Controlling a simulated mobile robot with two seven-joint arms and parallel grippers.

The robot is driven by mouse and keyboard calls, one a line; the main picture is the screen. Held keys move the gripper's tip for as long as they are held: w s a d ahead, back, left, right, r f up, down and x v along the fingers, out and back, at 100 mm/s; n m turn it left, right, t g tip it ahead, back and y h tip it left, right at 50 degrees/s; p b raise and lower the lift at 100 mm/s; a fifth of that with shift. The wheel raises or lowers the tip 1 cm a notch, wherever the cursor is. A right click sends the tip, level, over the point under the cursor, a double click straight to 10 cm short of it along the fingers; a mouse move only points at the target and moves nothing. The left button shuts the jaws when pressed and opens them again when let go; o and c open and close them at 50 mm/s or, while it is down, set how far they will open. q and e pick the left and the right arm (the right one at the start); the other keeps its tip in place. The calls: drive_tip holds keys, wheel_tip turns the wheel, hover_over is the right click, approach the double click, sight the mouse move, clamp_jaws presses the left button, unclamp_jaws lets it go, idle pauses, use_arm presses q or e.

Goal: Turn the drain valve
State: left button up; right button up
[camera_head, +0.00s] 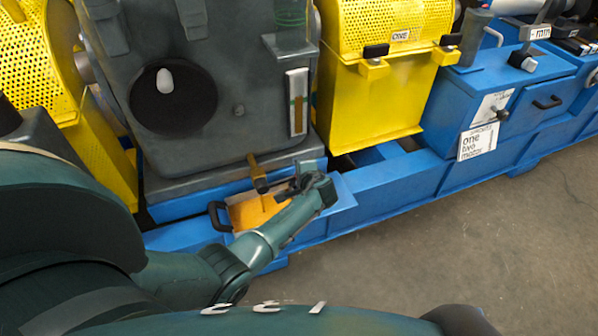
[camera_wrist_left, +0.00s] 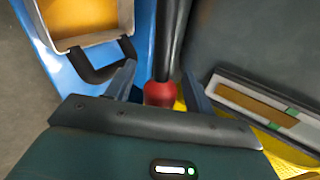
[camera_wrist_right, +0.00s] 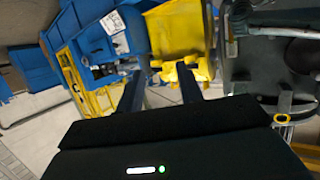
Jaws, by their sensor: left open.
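The drain valve is a brass tap (camera_head: 258,172) at the foot of the grey gear housing, above the tray. My left gripper (camera_head: 286,187) is just right of the tap, pointing left towards it. In the left wrist view a dark bar with a red end (camera_wrist_left: 159,93) lies between the open fingers of my left gripper (camera_wrist_left: 158,75). It looks like the valve's handle; I cannot tell whether either finger touches it. My right gripper (camera_wrist_right: 160,85) is open and empty in the right wrist view, away from the valve. It is not seen in the head view.
A tray with orange contents (camera_wrist_left: 88,47) and a black handle (camera_head: 217,217) sits below the tap. The grey housing (camera_head: 240,75) carries a sight gauge (camera_head: 298,100). Yellow guards (camera_head: 385,95) and the blue base (camera_head: 405,190) stand close. The floor (camera_head: 490,250) in front is clear.

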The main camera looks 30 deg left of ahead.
use_arm(q)
drive_tip(key=p+v, duration=1)
drive_tip(key=v, duration=0.3)
use_arm(e)
wheel_tip(320, 180, up, 4)
drive_tip(key=shift+w+a+f+m+g, duration=0.1)
drive_tip(key=shift+m+g, duration=0.6)
drive_tip(key=shift+m, duration=0.3)
use_arm(q)
drive_tip(key=shift+w, duration=0.1)
